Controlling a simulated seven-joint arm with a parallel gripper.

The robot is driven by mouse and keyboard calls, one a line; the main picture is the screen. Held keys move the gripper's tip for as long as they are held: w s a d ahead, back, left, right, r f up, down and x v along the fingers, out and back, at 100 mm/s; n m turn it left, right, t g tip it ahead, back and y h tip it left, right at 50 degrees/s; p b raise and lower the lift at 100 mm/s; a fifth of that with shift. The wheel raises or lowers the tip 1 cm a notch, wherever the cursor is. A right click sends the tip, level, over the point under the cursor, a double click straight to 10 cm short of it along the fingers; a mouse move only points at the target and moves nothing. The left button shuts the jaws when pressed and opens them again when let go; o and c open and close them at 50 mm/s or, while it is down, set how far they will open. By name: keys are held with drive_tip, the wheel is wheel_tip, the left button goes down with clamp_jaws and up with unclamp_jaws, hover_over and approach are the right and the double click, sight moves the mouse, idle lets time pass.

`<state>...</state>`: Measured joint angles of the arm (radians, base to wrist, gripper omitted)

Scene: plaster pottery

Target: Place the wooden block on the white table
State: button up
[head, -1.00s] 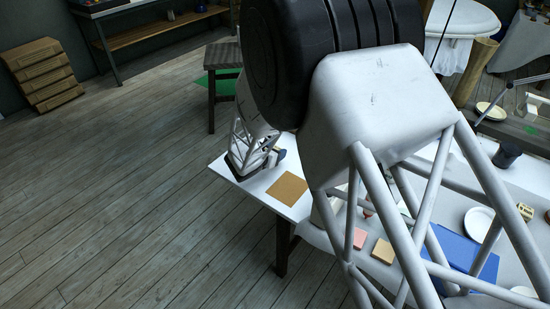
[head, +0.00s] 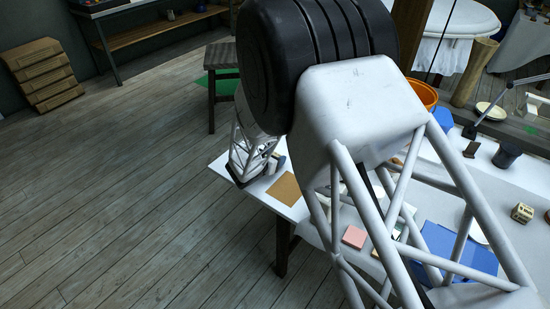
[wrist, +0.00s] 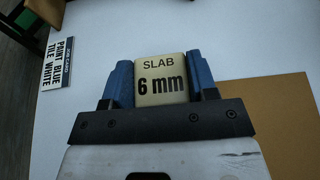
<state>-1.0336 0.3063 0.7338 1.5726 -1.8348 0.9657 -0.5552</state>
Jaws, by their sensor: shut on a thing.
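A pale beige block (wrist: 162,84) with the printed words "SLAB 6 mm" is between the two blue fingers of my gripper (wrist: 158,62) in the wrist view. The fingers are shut on its sides. The white table (wrist: 230,30) is below and beyond the block; I cannot tell whether the block touches it. In the head view, my gripper (head: 277,163) is over the far left corner of the white table (head: 260,187), and the held block cannot be made out there.
A flat brown square (head: 284,189) lies beside my gripper and also shows in the wrist view (wrist: 270,110). A small sign (wrist: 57,62) stands or lies at the left. A pink tile (head: 354,237), blue sheet (head: 440,243) and lettered cube (head: 522,212) are further right.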

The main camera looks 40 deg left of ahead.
drive_tip(key=shift+f, duration=0.15)
drive_tip(key=o, duration=0.9)
drive_tip(key=shift+r, duration=0.2)
drive_tip(key=v, duration=1.2)
idle(0.5)
